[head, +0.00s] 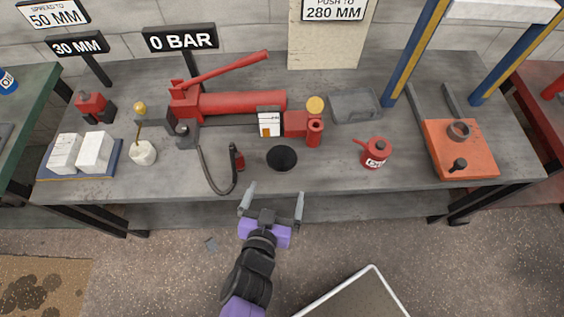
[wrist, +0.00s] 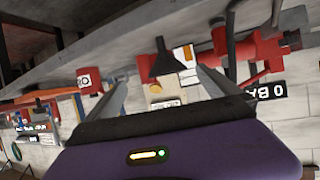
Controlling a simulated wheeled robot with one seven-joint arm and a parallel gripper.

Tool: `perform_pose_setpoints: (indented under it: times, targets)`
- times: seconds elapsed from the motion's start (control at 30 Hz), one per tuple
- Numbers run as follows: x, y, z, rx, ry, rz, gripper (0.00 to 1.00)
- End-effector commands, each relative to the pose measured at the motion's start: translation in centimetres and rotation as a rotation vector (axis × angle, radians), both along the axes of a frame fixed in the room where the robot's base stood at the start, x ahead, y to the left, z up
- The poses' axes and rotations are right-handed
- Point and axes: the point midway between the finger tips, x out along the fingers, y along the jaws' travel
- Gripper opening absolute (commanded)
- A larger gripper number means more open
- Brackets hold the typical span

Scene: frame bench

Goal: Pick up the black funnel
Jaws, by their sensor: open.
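The black funnel (head: 282,158) stands near the front edge of the grey bench, showing as a round dark mouth from above. In the wrist view the funnel (wrist: 166,66) shows as a dark cone between and beyond my fingertips, with the picture turned over. My gripper (head: 275,192) is open and empty, in front of the bench edge and short of the funnel, with its two fingers spread and pointing towards it. My open fingers also show in the wrist view (wrist: 161,73).
A red hand pump (head: 240,103) stands behind the funnel. A black hose (head: 215,180) lies to its left and a red oil can (head: 375,153) stands to its right. White blocks (head: 95,149) and an orange plate (head: 455,148) are farther out. The bench front edge (head: 330,189) lies between gripper and funnel.

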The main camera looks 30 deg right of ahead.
Motion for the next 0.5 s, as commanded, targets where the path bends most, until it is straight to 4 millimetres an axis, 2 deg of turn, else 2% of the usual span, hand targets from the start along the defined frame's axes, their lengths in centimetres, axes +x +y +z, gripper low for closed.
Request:
perform_pose_setpoints:
  times: [0.03,0.1,0.2,0.5]
  targets:
    - [1.9,-1.2,-0.3,-0.006,-0.004,-0.028,1.00]
    - [3.9,-2.2,-0.3,-0.015,-0.006,-0.048,1.00]
    - [5.8,-3.3,-0.2,-0.025,-0.006,-0.064,1.00]
    - [7.8,-5.1,-0.5,-0.036,-0.008,-0.077,1.00]
